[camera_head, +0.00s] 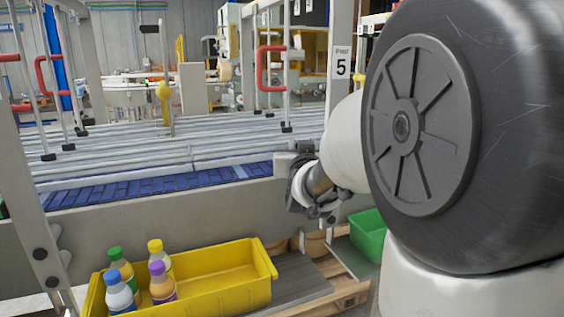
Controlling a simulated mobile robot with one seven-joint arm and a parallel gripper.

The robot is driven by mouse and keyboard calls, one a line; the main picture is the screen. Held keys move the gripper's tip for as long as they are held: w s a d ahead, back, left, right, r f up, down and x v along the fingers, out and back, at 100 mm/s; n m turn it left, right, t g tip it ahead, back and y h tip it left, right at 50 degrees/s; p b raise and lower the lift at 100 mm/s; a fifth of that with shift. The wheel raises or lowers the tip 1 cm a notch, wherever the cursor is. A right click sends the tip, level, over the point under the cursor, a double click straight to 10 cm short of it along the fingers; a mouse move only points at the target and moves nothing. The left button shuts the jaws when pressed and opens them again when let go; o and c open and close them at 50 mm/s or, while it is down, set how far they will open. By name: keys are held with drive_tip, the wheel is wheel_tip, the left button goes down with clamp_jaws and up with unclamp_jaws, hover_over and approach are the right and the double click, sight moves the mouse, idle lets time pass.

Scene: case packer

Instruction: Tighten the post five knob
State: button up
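The post five label (342,62) is a white plate with a 5 on an upright grey post, just left of my arm's large round joint. I cannot make out the post five knob; my arm hides the lower part of that post. My gripper (291,180) is beside the conveyor's near side rail, below and left of the label. It is small and partly turned away, so I cannot tell whether its fingers are open or shut, or touching anything.
The conveyor's blue belt (135,189) and guide rails run across the middle. Below stands a yellow bin (222,292) with several capped bottles (120,290). A green bin (368,236) is at lower right. Red handles (262,68) stand above the rails.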

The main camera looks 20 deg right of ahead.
drive_tip(key=shift+w+a+m+g+h, duration=0.15)
drive_tip(key=shift+m+g+h, duration=0.25)
drive_tip(key=shift+m+h, duration=0.45)
drive_tip(key=m+g+h+p, duration=0.2)
drive_tip(key=h, duration=0.1)
drive_tip(key=shift+r, duration=0.2)
drive_tip(key=m+g+h+p, duration=0.4)
drive_tip(key=m+g+h, duration=0.1)
drive_tip(key=g, duration=0.1)
drive_tip(key=shift+p, duration=0.35)
drive_tip(key=shift+m+g+h+p, duration=0.25)
drive_tip(key=shift+m+g+p, duration=0.3)
drive_tip(key=shift+g, duration=0.45)
drive_tip(key=shift+d+m+g, duration=0.2)
drive_tip(key=shift+m+g, duration=0.1)
drive_tip(key=shift+g, duration=0.1)
drive_tip(key=o, duration=1.1)
drive_tip(key=shift+c, duration=0.2)
drive_tip(key=shift+f, duration=0.1)
